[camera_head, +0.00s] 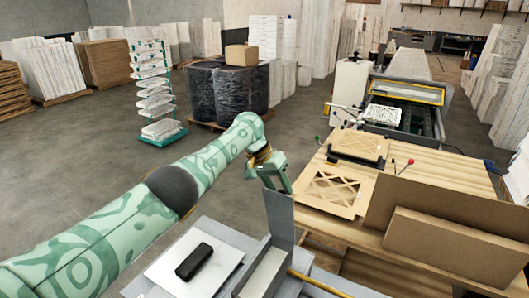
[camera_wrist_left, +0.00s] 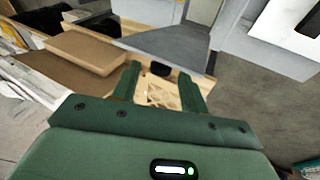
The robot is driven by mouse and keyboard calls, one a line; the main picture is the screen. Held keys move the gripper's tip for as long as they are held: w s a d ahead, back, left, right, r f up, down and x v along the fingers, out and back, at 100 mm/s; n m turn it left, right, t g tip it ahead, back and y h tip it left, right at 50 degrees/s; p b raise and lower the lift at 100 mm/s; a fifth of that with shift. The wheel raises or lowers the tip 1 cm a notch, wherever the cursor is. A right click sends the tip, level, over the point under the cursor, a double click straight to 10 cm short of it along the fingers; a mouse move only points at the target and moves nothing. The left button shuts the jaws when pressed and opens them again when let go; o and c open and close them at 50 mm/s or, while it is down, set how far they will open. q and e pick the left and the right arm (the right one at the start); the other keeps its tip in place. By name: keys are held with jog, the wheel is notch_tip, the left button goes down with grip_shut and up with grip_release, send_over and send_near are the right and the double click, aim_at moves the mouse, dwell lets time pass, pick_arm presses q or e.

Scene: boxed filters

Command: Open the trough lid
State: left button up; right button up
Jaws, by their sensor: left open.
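The trough (camera_head: 258,272) is a long grey box at the bottom centre of the head view. Its grey lid (camera_head: 280,218) stands up steeply at its far end. In the left wrist view the lid (camera_wrist_left: 178,45) is a grey panel just beyond the fingers. My left gripper (camera_head: 270,178) is at the upper edge of the lid. Its two green fingers (camera_wrist_left: 158,82) are apart, with a small black piece (camera_wrist_left: 160,69) showing beyond the gap between them. I cannot tell whether a finger touches the lid. My right gripper is not in view.
A white board with a black device (camera_head: 194,261) lies left of the trough. A wooden bench (camera_head: 440,170) with cardboard frames (camera_head: 333,192) and a brown carton (camera_head: 450,246) is on the right. Open floor (camera_head: 70,170) lies left of my arm.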

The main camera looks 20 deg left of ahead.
pick_arm(q)
jog(key=v, duration=1.3)
jog(key=shift+p, duration=0.3)
